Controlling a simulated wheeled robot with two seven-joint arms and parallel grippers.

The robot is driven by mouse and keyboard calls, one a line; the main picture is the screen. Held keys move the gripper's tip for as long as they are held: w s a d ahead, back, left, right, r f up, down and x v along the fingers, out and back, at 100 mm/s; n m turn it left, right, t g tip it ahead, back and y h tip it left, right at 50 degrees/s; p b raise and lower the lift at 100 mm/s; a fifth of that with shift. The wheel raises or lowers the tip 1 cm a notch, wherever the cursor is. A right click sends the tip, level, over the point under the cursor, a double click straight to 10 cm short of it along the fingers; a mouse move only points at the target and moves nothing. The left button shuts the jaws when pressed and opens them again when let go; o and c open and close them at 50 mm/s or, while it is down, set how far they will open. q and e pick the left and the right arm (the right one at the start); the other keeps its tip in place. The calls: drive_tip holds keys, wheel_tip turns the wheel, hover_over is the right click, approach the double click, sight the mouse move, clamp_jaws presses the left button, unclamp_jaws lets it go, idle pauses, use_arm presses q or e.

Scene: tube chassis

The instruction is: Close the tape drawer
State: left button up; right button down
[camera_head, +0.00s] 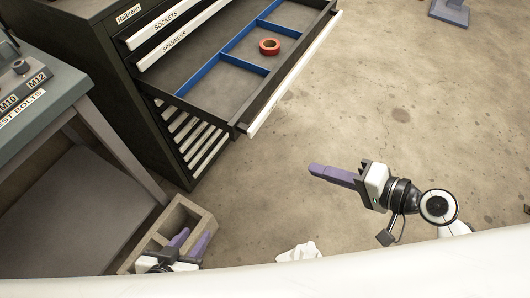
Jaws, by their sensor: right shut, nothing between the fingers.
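The tape drawer (214,80) is pulled out of the dark cabinet (118,70). It has blue dividers, and an orange-red roll of tape (269,46) lies in one compartment. A long white handle strip (296,78) runs along its front edge. My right gripper (312,170) is shut and empty over the floor, below and to the right of the drawer front, apart from it in the picture. My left gripper (192,240) is at the bottom, over or beside a concrete block; its purple fingers stand apart, with nothing seen between them.
Closed drawers labelled SOCKETS (167,23) and SPANNERS (174,42) show on the cabinet, with several more below. A grey workbench (60,108) stands at the left. The hollow concrete block (196,214) sits on the floor. Open floor (400,110) lies to the right.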

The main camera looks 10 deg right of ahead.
drive_tip(key=w+a+y, duration=0.2)
drive_tip(key=w+a, duration=0.6)
drive_tip(key=a, duration=0.4)
drive_tip(key=shift+w+r+m+b, duration=0.3)
drive_tip(key=shift+r+b, duration=0.15)
